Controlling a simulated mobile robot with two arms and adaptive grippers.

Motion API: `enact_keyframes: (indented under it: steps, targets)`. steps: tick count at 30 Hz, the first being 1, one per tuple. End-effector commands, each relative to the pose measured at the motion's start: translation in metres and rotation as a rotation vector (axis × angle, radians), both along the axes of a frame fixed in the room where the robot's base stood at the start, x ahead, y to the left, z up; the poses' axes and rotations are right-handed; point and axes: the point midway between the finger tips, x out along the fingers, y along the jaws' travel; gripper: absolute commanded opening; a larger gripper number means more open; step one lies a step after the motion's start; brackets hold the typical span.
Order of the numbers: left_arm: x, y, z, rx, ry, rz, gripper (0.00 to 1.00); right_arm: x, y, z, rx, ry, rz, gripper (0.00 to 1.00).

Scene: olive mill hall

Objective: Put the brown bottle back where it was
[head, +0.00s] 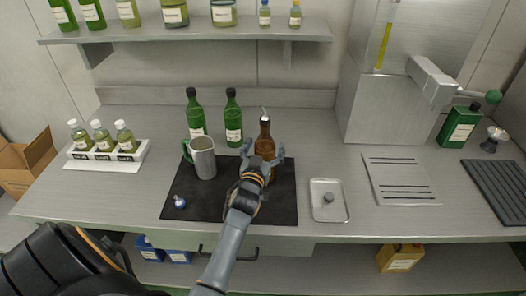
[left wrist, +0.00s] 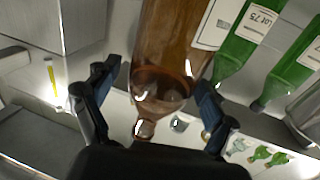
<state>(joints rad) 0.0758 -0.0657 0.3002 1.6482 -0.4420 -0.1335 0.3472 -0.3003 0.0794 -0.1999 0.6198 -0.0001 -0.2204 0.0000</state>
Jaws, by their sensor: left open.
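The brown bottle (head: 265,138) stands upright at the back of the black mat (head: 283,205) on the counter. It has a pale spout on top. My left gripper (head: 263,156) is open, its fingers on either side of the bottle's body. In the left wrist view the brown bottle (left wrist: 172,50) fills the space between the two spread fingers of the gripper (left wrist: 155,90). Small gaps seem to show there; I cannot tell whether either finger touches the glass. The gripper hides the bottle's lower part in the head view. My right gripper is not in view.
A metal jug (head: 203,160) and two green bottles (head: 233,122) stand left of the brown bottle. A white rack (head: 105,158) holds small bottles at left.

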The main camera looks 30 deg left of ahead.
Motion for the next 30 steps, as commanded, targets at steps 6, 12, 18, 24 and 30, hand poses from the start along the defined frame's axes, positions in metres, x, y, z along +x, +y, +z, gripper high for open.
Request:
enact_keyframes:
  steps: [6, 12, 18, 24, 30]
  targets:
    - [-0.028, -0.010, -0.002, 0.000, 0.001, 0.000, 0.84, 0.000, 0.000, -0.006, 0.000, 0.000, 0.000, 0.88]
    - [-0.069, -0.026, -0.003, -0.001, 0.002, -0.001, 0.84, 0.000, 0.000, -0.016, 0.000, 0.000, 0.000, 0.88]
    - [-0.100, -0.037, -0.001, 0.000, 0.001, 0.000, 0.84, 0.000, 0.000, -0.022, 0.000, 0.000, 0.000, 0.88]
    - [-0.112, -0.041, 0.000, 0.000, 0.000, 0.000, 0.84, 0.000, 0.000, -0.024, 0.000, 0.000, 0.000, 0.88]
    - [-0.113, -0.042, 0.001, 0.000, -0.001, 0.000, 0.84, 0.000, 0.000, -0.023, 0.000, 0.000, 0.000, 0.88]
